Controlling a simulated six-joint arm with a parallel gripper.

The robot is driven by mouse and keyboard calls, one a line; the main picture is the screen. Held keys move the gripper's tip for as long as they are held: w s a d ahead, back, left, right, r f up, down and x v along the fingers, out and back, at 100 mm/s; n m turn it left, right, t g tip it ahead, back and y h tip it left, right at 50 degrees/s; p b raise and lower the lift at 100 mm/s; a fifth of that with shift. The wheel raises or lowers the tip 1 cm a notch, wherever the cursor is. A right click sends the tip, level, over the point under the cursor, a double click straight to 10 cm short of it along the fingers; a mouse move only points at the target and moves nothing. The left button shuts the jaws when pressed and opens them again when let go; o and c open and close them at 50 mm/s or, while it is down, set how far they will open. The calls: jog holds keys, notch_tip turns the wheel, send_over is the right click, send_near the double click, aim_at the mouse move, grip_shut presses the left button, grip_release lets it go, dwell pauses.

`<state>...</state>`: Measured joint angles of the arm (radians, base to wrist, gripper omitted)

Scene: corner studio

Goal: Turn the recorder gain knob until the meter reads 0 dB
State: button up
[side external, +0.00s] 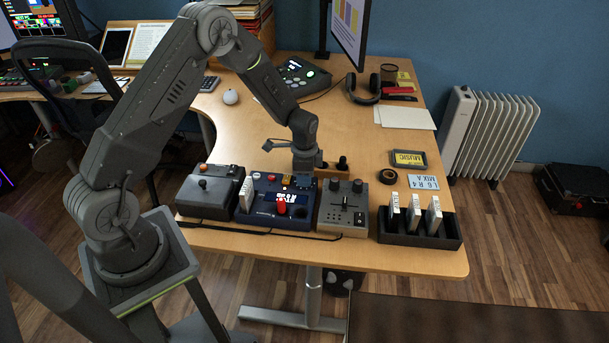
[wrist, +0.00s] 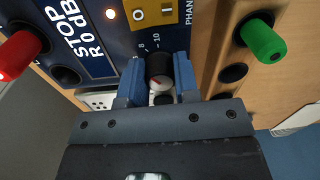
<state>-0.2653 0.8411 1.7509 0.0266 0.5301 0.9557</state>
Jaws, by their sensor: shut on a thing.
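The recorder is a dark blue box (side external: 262,208) near the table's front edge. Its panel fills the upper left of the wrist view and carries white lettering, "STOP R 0 dB" (wrist: 75,42). The black gain knob (wrist: 157,66) has a red mark on it, and the printed figures 8 and 10 show beside it. My gripper (wrist: 155,82) is shut on the knob, one finger on each side. In the side external view my gripper (side external: 303,174) is down at the recorder's back right, and the knob is hidden. I cannot make out a meter needle.
A red knob (wrist: 18,52) and a yellow switch (wrist: 153,13) are close by on the panel. A green-capped post (wrist: 264,40) stands right of the fingers. A grey control box (side external: 192,192) and a tan mixer (side external: 329,212) flank the recorder. A black rack (side external: 447,231) stands farther right.

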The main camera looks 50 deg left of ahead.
jog(key=shift+r, duration=0.1)
dwell(0.3)
jog(key=o, duration=0.7)
jog(key=shift+c, duration=0.2)
notch_tip(320, 180, up, 14)
jog(key=shift+d, duration=0.15)
jog(key=shift+s, duration=0.1)
jog(key=s+d+r+n+t, duration=0.1)
jog(key=s+d+r+n, duration=0.1)
jog(key=s+d+r, duration=0.4)
jog(key=s+d+r+n+t, duration=0.15)
jog(key=s+r, duration=0.25)
jog(key=r, duration=0.4)
jog(key=s+d+r+n+t, duration=0.1)
jog(key=s+d+n, duration=0.1)
jog(key=s, duration=0.5)
jog(key=s+d+r+n+t, duration=0.2)
jog(key=s, duration=0.5)
jog(key=shift+d+n, duration=0.25)
jog(key=shift+n, duration=0.1)
